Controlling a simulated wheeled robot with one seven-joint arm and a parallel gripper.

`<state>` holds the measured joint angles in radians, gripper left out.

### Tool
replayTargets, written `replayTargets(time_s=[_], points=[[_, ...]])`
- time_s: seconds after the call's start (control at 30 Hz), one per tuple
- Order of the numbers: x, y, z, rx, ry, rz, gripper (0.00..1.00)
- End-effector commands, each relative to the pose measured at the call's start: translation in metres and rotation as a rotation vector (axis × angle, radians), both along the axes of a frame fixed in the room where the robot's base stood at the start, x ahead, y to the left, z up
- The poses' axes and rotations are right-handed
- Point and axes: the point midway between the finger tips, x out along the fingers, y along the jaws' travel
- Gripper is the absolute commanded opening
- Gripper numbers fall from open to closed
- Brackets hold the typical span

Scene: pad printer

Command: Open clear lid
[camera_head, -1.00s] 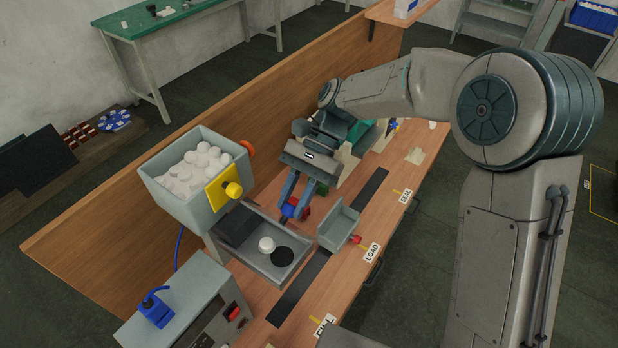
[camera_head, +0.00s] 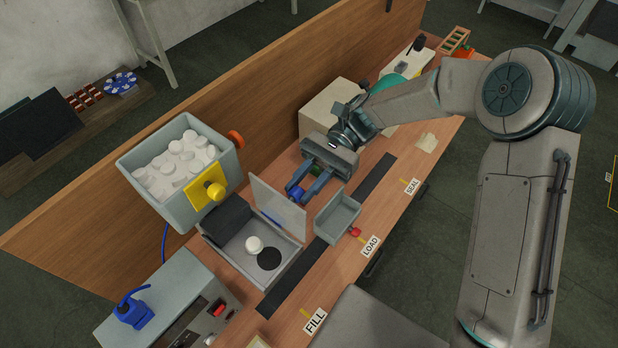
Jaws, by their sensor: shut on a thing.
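The clear lid (camera_head: 272,208) is a see-through panel standing steeply raised at the back right side of a grey tray box (camera_head: 284,277). In the box are a white round piece (camera_head: 254,244) and a black disc (camera_head: 269,258). My gripper (camera_head: 296,193) is beside the lid's upper right edge, its fingers shut on a small blue knob (camera_head: 297,194). The knob appears to be at the lid's edge; the fingers partly hide it, and I cannot tell exactly how it joins the lid.
A grey hopper (camera_head: 141,210) of white pieces with a yellow knob plate stands behind left. A small grey open bin (camera_head: 338,216) is close to the right of my gripper. A wooden wall (camera_head: 190,118) runs behind. A control box (camera_head: 165,300) stands front left.

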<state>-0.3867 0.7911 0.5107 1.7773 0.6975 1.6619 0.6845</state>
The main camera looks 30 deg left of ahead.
Motion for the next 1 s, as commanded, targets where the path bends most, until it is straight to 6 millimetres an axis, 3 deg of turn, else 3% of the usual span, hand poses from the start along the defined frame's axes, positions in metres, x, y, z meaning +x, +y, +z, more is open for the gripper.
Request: replayTargets(time_s=[0.37,0.4,0.47,0.5,0.83,1.0], points=[[0.000,0.000,-0.001,0.001,0.003,-0.001,0.00],[0.000,0.000,-0.001,0.001,0.003,-0.001,0.27],[0.000,0.000,-0.001,0.001,0.003,-0.001,0.44],[0.000,0.000,-0.001,0.001,0.003,-0.001,0.47],[0.005,0.000,-0.001,0.001,0.003,-0.003,0.47],[0.028,-0.002,-0.001,0.003,0.001,-0.005,0.47]])
